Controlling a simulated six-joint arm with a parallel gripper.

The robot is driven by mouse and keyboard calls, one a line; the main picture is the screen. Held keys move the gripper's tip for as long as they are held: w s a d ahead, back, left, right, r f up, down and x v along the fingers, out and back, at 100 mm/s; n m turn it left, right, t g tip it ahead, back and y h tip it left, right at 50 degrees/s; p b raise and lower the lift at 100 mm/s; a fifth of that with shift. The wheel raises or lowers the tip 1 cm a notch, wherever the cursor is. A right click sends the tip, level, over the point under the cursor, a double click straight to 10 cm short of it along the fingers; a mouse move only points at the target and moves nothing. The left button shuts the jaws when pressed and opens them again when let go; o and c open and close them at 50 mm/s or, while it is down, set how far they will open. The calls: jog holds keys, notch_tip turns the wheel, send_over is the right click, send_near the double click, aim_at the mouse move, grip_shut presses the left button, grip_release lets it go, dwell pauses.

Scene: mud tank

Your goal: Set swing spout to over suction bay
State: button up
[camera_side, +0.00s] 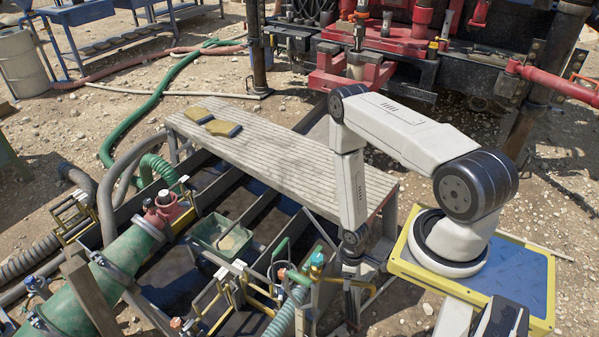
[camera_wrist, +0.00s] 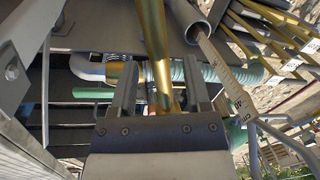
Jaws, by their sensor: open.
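The swing spout appears to be the yellow pipe (camera_wrist: 153,35) in the wrist view. It runs from the top edge down to between my gripper's fingers (camera_wrist: 160,78). The fingers stand apart on either side of it; contact is not clear. In the side view, my gripper (camera_side: 350,300) points down at the tank's near right end, beside a yellow pipe piece (camera_side: 378,289) and a teal-topped valve (camera_side: 316,262). The spout's outlet is not clear. The mud tank (camera_side: 262,207) has several dark bays between walls; I cannot tell which is the suction bay.
A ribbed walkway (camera_side: 290,160) crosses above the tank, with two yellow-black pads (camera_side: 222,127). Yellow handles (camera_side: 205,305), a green-handled lever (camera_side: 280,250) and a ribbed hose (camera_side: 283,316) crowd the near side. A measuring stick (camera_wrist: 225,70) and grey pipe (camera_wrist: 190,20) lie close right of the fingers.

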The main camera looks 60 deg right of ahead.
grip_shut()
dwell(1.4)
